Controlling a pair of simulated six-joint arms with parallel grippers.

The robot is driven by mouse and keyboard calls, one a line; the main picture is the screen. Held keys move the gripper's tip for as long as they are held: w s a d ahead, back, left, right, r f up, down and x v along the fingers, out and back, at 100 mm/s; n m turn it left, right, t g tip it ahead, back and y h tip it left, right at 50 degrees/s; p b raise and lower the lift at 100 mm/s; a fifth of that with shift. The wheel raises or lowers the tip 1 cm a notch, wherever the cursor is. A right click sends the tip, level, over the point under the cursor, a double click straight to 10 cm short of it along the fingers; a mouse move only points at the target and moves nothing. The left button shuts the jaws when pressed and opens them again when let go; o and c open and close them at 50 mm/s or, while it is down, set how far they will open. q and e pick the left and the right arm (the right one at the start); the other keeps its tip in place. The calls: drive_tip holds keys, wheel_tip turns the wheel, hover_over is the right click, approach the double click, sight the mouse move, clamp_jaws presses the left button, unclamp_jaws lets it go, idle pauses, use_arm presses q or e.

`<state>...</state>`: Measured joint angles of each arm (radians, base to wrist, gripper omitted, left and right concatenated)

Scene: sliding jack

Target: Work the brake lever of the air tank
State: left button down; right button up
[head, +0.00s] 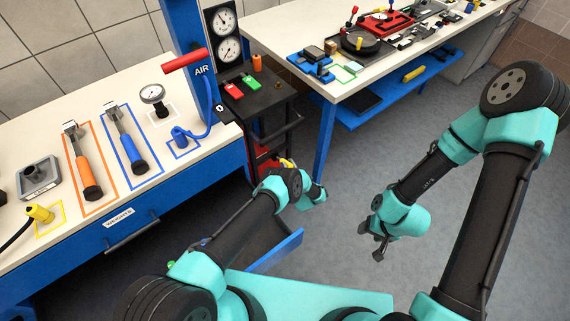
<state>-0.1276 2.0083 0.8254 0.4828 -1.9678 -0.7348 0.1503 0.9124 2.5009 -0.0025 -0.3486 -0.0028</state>
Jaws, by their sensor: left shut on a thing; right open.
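A blue post marked AIR (203,72) stands at the table's edge, with a red T-shaped handle (186,60) at its left side. My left gripper (287,172) is low beside the black cart, mostly hidden by its own wrist. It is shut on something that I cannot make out. A small yellow piece (287,162) shows right by it, and red parts (267,166) lie just behind. I cannot tell which part is the brake lever or whether the yellow piece is in the grip. My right gripper (381,246) is open and empty, hanging over the floor.
A black cart (262,100) with green and orange items stands between two benches. The left bench (200,158) holds tools in coloured outlines and a gauge. The right bench (300,44) is crowded. A blue bar (275,250) is low near my base. The floor at right is clear.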

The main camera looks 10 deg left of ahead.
use_arm(q)
drive_tip(key=shift+s+f, duration=0.1)
drive_tip(key=shift+s, duration=0.05)
drive_tip(key=c, duration=0.8)
unclamp_jaws()
drive_tip(key=shift+d, duration=0.1)
